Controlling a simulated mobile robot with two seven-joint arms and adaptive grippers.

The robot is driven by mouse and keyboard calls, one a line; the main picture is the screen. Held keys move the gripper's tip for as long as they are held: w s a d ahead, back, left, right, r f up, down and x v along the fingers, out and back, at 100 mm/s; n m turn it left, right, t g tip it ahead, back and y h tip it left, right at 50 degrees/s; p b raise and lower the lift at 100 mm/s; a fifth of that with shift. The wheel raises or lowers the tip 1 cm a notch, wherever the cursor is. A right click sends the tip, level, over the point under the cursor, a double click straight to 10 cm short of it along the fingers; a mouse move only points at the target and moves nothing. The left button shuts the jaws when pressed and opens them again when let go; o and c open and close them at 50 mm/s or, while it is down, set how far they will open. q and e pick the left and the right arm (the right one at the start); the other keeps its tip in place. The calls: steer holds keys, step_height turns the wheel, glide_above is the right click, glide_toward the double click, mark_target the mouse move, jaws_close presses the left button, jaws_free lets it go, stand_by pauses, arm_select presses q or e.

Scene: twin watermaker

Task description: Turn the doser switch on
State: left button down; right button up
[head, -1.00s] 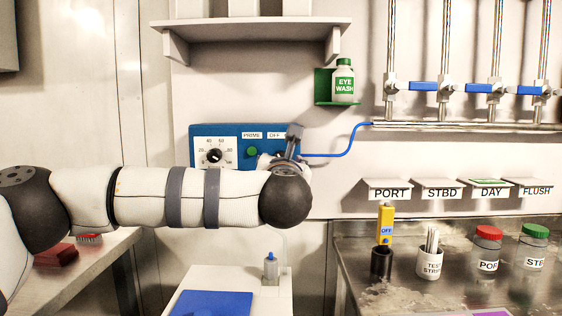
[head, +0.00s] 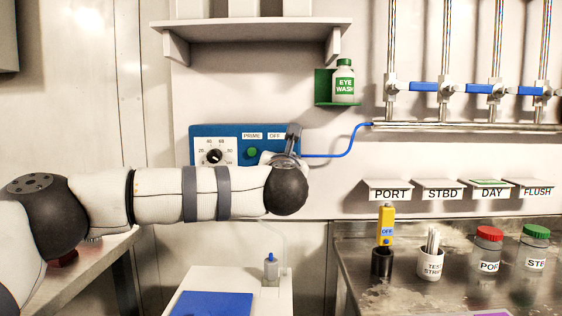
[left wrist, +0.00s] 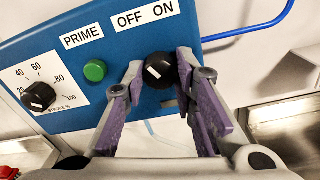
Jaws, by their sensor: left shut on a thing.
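The doser is a blue box (head: 200,132) on the wall, with a dial, a green PRIME button and OFF and ON labels. Its switch is a round black knob (left wrist: 161,72) with a white mark, below the OFF and ON labels in the left wrist view. The mark sits on the knob's left part. My left gripper (left wrist: 160,68) has its purple-padded fingers on either side of the knob, shut on it. In the head view my left gripper (head: 291,142) covers the knob and the ON label. My right gripper is not in view.
The green PRIME button (left wrist: 95,70) and the dial (left wrist: 39,97) lie left of the knob. A blue tube (head: 345,147) leaves the box's right side. A shelf (head: 250,30) is above, with the eye wash bottle (head: 344,80) at the right.

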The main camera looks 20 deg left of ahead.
arm_select(q)
steer(key=shift+m+p, duration=1.95)
steer(key=shift+m, duration=3.85)
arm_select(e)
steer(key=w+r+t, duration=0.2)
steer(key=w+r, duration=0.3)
arm_select(q)
steer(key=shift+f+m, duration=0.1)
steer(key=shift+m, duration=0.2)
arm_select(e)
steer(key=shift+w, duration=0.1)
arm_select(q)
steer(key=c, duration=1.3)
jaws_free()
steer(key=v, duration=1.2)
steer(key=shift+a, duration=0.15)
